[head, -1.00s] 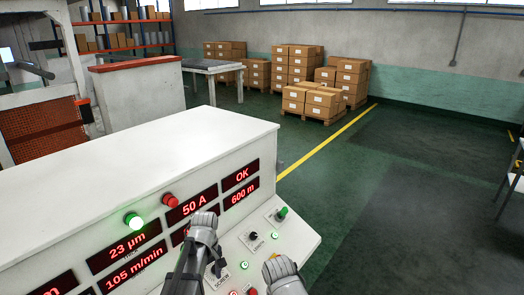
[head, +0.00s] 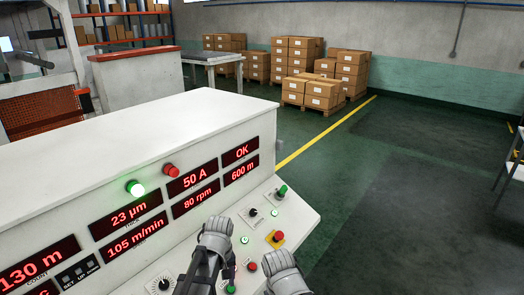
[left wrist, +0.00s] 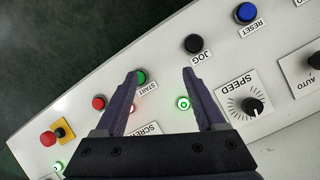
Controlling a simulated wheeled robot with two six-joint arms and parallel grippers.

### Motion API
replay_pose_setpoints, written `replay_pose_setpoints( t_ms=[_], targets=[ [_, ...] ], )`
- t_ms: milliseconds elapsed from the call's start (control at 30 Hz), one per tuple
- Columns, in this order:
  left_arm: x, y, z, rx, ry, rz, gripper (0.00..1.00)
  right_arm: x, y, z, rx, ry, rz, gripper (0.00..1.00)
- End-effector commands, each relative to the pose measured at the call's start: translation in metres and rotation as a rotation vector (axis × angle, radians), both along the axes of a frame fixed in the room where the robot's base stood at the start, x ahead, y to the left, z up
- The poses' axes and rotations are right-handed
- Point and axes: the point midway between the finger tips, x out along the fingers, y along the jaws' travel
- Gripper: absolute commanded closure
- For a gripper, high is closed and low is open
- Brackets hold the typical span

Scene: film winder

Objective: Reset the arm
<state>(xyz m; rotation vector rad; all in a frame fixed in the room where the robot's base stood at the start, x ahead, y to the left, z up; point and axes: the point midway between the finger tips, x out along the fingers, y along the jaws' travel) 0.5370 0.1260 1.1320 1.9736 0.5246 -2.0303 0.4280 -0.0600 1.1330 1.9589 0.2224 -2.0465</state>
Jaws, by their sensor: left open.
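My left gripper (head: 206,283) hangs over the sloped front panel of the white console (head: 160,130). In the left wrist view its two fingers (left wrist: 162,74) are spread with nothing between them. The green START button (left wrist: 141,77) shows beside the tip of the left-hand finger; I cannot tell whether they touch. The black JOG button (left wrist: 194,43) and blue RESET button (left wrist: 246,12) lie beyond the fingertips. A grey wrist part (head: 286,275) shows at the bottom of the head view, to the right of my left gripper; no fingers show there.
The SPEED knob (left wrist: 252,106) lies right of the fingers. A red button (left wrist: 99,102) and the red emergency stop (left wrist: 48,138) lie left. Console displays, a green lamp (head: 135,188) and a red lamp (head: 171,170) are lit. Boxes (head: 320,92) stand far behind; the floor right is open.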

Motion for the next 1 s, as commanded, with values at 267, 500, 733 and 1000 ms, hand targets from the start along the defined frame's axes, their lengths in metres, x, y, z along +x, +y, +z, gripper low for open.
replay_pose_setpoints(
  t_ms=[267, 500, 733, 1000],
  targets=[
    [-0.058, -0.038, -0.081, 0.008, 0.021, -0.377, 0.28, 0.001, 0.0, -0.081, 0.0, -0.001, 0.005, 0.5],
    [-0.1, -0.06, -0.125, 0.017, 0.042, -0.687, 0.28, 0.001, 0.0, -0.125, -0.001, -0.002, 0.008, 0.5],
    [-0.109, -0.065, -0.132, 0.019, 0.049, -0.777, 0.28, 0.001, 0.0, -0.132, -0.002, -0.003, 0.009, 0.5],
    [-0.108, -0.066, -0.13, 0.018, 0.048, -0.776, 0.28, 0.001, 0.0, -0.131, -0.002, -0.003, 0.009, 0.5]
  ],
)
